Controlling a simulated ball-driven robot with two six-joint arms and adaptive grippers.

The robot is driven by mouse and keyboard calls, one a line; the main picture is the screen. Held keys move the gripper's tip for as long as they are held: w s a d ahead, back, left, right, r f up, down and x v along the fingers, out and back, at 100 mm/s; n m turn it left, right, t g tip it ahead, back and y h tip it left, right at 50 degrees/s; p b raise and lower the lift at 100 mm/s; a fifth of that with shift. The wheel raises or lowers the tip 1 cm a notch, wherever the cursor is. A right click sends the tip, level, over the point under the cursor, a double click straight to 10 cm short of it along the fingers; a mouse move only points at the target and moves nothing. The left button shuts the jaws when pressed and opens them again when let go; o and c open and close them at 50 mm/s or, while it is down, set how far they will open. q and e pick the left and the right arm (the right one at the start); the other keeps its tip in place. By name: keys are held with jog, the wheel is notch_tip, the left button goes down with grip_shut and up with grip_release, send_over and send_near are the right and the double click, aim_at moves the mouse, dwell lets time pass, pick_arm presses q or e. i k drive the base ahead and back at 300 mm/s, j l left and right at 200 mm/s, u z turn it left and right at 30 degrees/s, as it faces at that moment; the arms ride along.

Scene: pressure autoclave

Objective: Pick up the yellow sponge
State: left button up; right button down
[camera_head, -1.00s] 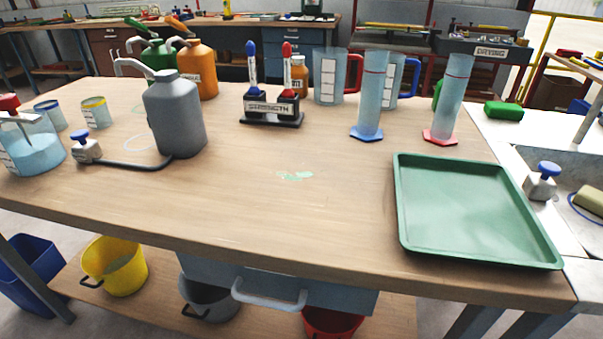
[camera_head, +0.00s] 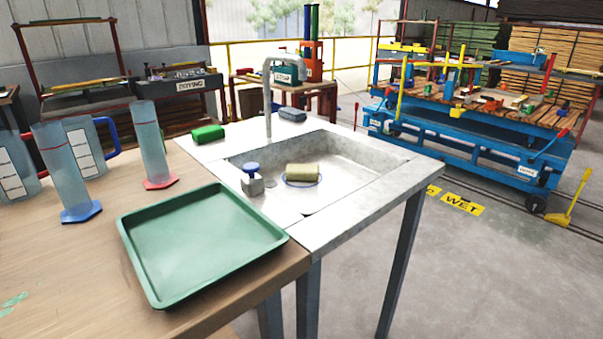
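A pale yellow sponge (camera_head: 302,172) lies in the basin of the metal sink (camera_head: 350,148), over a thin blue ring on the basin floor. A small grey block with a blue knob (camera_head: 252,178) stands to its left. A green sponge-like block (camera_head: 207,133) lies on the sink's back left ledge, and a dark grey block (camera_head: 292,115) lies on the back ledge. Neither of my grippers is in view.
A green tray (camera_head: 135,228) lies on the wooden bench (camera_head: 75,270), left of the sink. Graduated cylinders (camera_head: 152,145) and jugs stand behind it. A tap (camera_head: 268,95) rises at the sink's back edge. Open floor lies right of the sink, before a blue cart (camera_head: 480,150).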

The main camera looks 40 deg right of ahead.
aim_at(294, 172)
jog(key=k+l+u, duration=0.1)
jog(key=l+u, duration=0.15)
jog(key=l, duration=1.4)
